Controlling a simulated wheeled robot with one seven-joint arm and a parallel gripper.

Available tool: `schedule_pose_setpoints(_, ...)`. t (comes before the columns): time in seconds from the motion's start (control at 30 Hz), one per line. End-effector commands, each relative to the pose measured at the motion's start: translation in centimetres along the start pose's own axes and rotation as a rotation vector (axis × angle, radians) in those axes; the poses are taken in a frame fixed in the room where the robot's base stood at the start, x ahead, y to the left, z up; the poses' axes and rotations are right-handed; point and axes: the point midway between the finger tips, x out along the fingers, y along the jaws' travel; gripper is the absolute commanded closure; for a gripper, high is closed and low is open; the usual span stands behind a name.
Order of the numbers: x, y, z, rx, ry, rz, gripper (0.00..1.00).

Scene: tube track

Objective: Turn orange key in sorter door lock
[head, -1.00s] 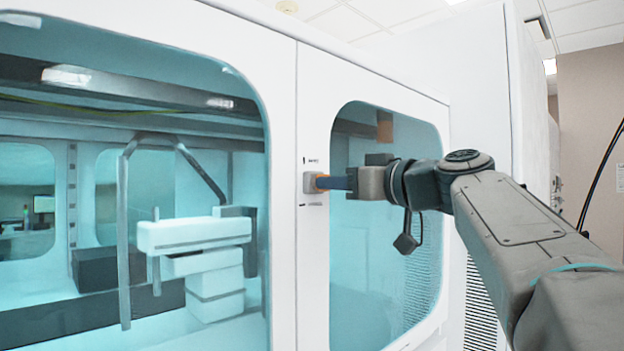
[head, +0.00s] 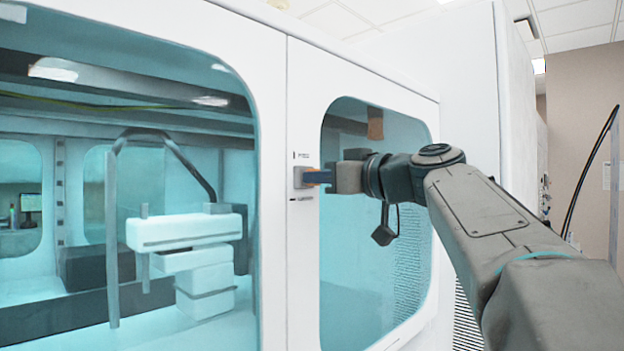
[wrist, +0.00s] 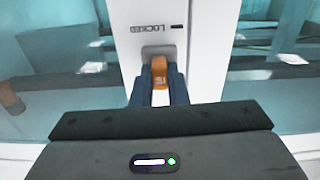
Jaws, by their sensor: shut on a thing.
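The sorter door lock (head: 298,177) is a small grey block on the white door frame between two windows. The orange key (wrist: 159,72) sits at the lock in the wrist view, with its far end against the grey lock face (wrist: 158,51). My gripper (head: 312,177) reaches the lock from the right, and its blue fingers (wrist: 159,85) are shut on the key from both sides. The wrist view shows the label LOCKED (wrist: 152,29) beside the lock, upside down. The key's tip is hidden.
The white sorter cabinet (head: 270,60) has a large window at left and a smaller one (head: 350,280) behind my arm. White blocks and grey rails (head: 185,232) stand inside behind glass. A tan wall (head: 580,150) is at far right.

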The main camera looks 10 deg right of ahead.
Motion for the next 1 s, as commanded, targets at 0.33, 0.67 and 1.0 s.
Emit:
schedule_pose_setpoints(0.33,0.01,-0.01,0.33,-0.145,0.002,0.0,1.0)
schedule_pose_setpoints(0.67,0.0,0.01,0.1,-0.249,0.0,0.0,1.0)
schedule_pose_setpoints(1.0,0.01,0.01,0.16,-0.261,0.0,0.0,1.0)
